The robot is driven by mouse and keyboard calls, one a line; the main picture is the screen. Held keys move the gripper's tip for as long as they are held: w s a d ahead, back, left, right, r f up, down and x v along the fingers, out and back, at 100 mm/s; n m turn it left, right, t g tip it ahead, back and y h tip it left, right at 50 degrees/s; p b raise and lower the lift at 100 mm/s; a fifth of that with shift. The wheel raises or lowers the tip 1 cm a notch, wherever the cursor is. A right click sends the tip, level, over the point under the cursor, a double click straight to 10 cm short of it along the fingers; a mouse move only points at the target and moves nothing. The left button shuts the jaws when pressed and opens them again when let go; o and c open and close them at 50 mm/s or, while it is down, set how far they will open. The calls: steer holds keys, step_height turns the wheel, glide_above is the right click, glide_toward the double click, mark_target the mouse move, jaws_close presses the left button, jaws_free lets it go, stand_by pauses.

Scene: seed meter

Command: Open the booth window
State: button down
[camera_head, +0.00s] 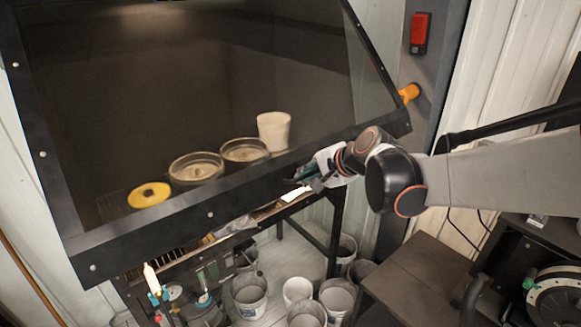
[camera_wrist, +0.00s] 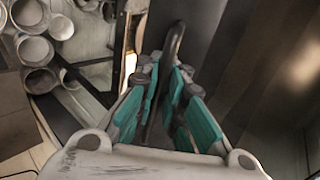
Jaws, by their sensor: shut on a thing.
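The booth window (camera_head: 180,214) is a large dark-framed transparent pane with small screws along its frame. It fills the upper left of the head view and is tilted in the picture. My gripper (camera_head: 306,178) is at the right part of its lower frame edge. In the wrist view, the teal-padded fingers of my gripper (camera_wrist: 165,75) are closed around a dark curved handle (camera_wrist: 176,38). The handle is hidden behind my gripper in the head view. A lit, narrow gap shows below the lower frame. How far the window stands open is hard to tell.
Through the pane show a yellow disc (camera_head: 149,195), round containers (camera_head: 196,168) and a white cup (camera_head: 274,131). Several buckets (camera_head: 249,294) stand on the floor below. A brown table (camera_head: 415,275) is at lower right. A red box (camera_head: 419,33) is on the grey post.

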steer(key=s+d+r+g+h+p, duration=0.1)
steer(key=s+d+r+p, duration=0.1)
steer(key=r+p, duration=0.3)
steer(key=s+d+r+g+p, duration=0.1)
steer(key=s+d+r+p, duration=0.2)
steer(key=r, duration=0.6)
steer(key=s+d+r+g+h+p, duration=0.1)
steer(key=s+d+r+p, duration=0.1)
steer(key=s+r+p, duration=0.4)
steer(key=shift+s+d+r+g+h+p, duration=0.15)
steer(key=shift+d+r+g+h+p, duration=0.2)
steer(key=shift+r+p, duration=0.15)
steer(key=c, duration=1.7)
jaws_free()
steer(key=shift+r, duration=0.1)
step_height(320, 180, up, 10)
steer(key=shift+s+d, duration=0.2)
steer(key=shift+s, duration=0.05)
steer(key=shift+r, duration=0.1)
